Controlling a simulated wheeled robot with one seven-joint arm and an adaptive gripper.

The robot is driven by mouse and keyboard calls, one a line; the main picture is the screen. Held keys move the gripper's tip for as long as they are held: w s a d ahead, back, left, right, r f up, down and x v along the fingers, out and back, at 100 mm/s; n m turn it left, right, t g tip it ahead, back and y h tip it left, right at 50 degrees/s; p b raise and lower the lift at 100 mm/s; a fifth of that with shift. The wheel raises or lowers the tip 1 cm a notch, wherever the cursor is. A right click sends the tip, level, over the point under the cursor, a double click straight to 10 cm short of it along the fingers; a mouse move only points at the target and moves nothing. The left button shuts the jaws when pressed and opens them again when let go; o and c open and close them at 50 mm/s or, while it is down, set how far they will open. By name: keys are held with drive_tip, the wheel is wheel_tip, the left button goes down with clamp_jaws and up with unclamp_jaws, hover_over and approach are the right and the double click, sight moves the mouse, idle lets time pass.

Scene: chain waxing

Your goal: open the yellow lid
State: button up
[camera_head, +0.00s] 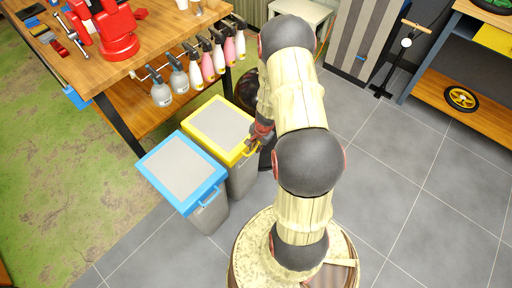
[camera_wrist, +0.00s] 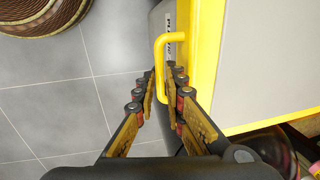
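The yellow lid (camera_head: 221,123) has a grey centre panel and lies flat and closed on a grey bin (camera_head: 243,178). In the wrist view the lid (camera_wrist: 270,70) fills the right side, and its yellow handle (camera_wrist: 160,60) sticks out to the left. My gripper (camera_wrist: 165,82) is at this handle, with the handle's bar between its fingers. The fingers stand apart, with a gap visible beside the bar; firm contact cannot be made out. In the head view my gripper (camera_head: 258,138) is at the lid's right front edge, partly hidden by my arm.
A blue-lidded bin (camera_head: 180,170) stands close in front on the left. A wooden workbench (camera_head: 150,50) with several hanging spray bottles (camera_head: 196,68) is behind the bins. Shelving (camera_head: 465,85) stands at the right. The tiled floor (camera_head: 400,190) on the right is clear.

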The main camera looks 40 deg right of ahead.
clamp_jaws()
idle(0.4)
